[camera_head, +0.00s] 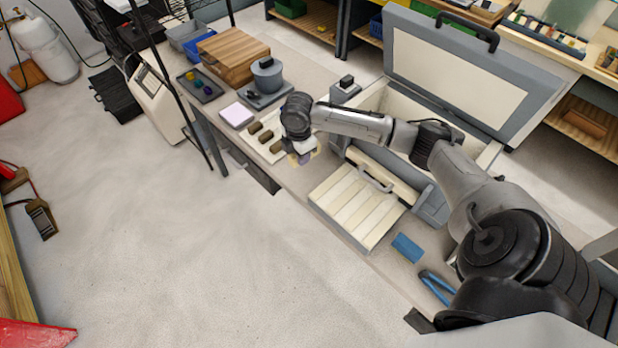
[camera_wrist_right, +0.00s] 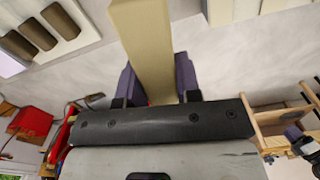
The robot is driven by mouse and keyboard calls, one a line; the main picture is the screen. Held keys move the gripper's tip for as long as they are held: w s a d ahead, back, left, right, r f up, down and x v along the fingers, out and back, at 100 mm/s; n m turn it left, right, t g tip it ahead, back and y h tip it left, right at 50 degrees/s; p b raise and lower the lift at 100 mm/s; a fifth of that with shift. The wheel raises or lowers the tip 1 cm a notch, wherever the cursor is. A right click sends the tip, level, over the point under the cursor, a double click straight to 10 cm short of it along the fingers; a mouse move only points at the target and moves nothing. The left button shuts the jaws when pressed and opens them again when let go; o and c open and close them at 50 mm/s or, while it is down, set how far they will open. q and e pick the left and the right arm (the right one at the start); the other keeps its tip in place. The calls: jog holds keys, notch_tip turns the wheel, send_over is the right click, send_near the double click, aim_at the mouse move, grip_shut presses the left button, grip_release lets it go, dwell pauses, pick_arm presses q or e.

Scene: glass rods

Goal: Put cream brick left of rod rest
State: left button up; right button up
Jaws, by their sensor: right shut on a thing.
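My right gripper (camera_head: 304,157) hangs over the front edge of the bench, with its arm reaching in from the right. In the right wrist view, its purple-grey fingers (camera_wrist_right: 158,85) are shut on the cream brick (camera_wrist_right: 143,40), a long pale block that extends away from the palm. In the head view the brick is mostly hidden by the wrist. A white tray (camera_head: 252,147) with several brown rounded pieces (camera_head: 265,136) lies just left of the gripper; I cannot tell whether this is the rod rest.
A large grey case (camera_head: 455,75) with a cream lining stands open to the right. A cream slatted panel (camera_head: 352,203) lies before it. A lilac pad (camera_head: 236,115), a grey device (camera_head: 267,75) and a dark tray (camera_head: 199,85) stand left. A blue block (camera_head: 407,248) lies front right.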

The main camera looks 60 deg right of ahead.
jog(key=shift+n, duration=0.7)
jog(key=d+f, duration=0.2)
jog(key=s+d+f+b, duration=0.1)
jog(key=d, duration=0.1)
jog(key=shift+s+f, duration=0.15)
jog(key=shift+f, duration=0.25)
send_over(311, 178)
notch_tip(311, 178, down, 5)
jog(key=shift+s+f, duration=0.1)
jog(key=shift+f, duration=2)
pick_arm(q)
notch_tip(311, 178, down, 2)
jog(key=shift+f, duration=0.15)
pick_arm(e)
jog(key=shift+f, duration=0.45)
jog(key=shift+f, duration=0.15)
jog(key=o, duration=0.8)
pick_arm(q)
jog(key=shift+d, duration=0.15)
pick_arm(e)
jog(key=shift+o, duration=1)
